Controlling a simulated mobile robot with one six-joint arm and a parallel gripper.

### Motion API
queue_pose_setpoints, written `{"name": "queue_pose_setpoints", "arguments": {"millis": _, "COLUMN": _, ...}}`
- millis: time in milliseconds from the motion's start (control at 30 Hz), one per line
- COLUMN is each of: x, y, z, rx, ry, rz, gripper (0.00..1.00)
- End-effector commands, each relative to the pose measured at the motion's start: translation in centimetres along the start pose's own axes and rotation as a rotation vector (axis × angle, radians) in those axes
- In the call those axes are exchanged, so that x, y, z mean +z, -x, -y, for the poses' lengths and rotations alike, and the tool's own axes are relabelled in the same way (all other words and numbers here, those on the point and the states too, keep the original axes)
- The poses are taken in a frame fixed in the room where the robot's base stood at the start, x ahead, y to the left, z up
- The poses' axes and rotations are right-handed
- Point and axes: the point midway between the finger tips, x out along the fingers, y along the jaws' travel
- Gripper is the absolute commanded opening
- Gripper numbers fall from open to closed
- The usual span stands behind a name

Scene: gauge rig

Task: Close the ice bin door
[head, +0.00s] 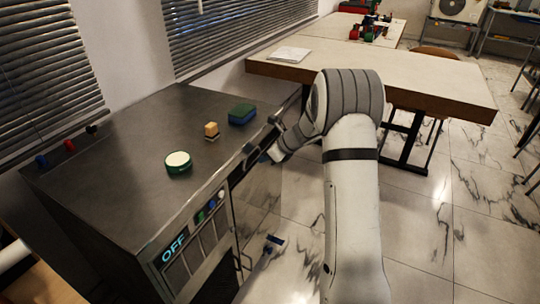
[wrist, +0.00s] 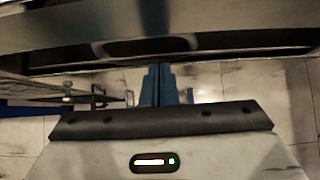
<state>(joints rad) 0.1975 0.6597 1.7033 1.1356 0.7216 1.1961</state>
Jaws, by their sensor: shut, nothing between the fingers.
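The grey metal cabinet (head: 125,160) stands at the left in the head view, with a lit "OFF" display on its front. A dark gap (head: 252,160) runs along its upper front edge, beside my wrist. I cannot tell for sure which panel is the ice bin door or how far open it is. In the wrist view, a metal edge with a long dark recess (wrist: 220,42) crosses the top. My gripper (wrist: 160,68) shows there as two blue fingers, shut and empty, with the tips just below the recess. Contact cannot be told. The fingers are not clear in the head view.
A round green-and-white piece (head: 178,162), a small yellow block (head: 211,130) and a blue-green block (head: 242,115) sit on the cabinet top. A large table (head: 440,80) stands behind my arm. Marble floor (head: 450,245) is open at the right.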

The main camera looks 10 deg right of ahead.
Motion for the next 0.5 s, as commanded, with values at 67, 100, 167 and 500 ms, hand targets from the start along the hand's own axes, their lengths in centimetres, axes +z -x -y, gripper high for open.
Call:
{"name": "queue_pose_setpoints", "arguments": {"millis": 67, "x": 0.2, "y": -0.3, "z": -0.2, "rx": 0.005, "ry": 0.0, "rz": 0.004, "gripper": 0.0}}
{"name": "queue_pose_setpoints", "arguments": {"millis": 100, "x": 0.1, "y": -0.3, "z": -0.2, "rx": 0.005, "ry": 0.0, "rz": 0.004, "gripper": 0.0}}
{"name": "queue_pose_setpoints", "arguments": {"millis": 167, "x": 0.1, "y": -0.3, "z": -0.1, "rx": 0.005, "ry": -0.001, "rz": 0.005, "gripper": 0.0}}
{"name": "queue_pose_setpoints", "arguments": {"millis": 500, "x": -1.8, "y": 1.8, "z": 0.3, "rx": 0.0, "ry": -0.002, "rz": 0.006, "gripper": 0.0}}
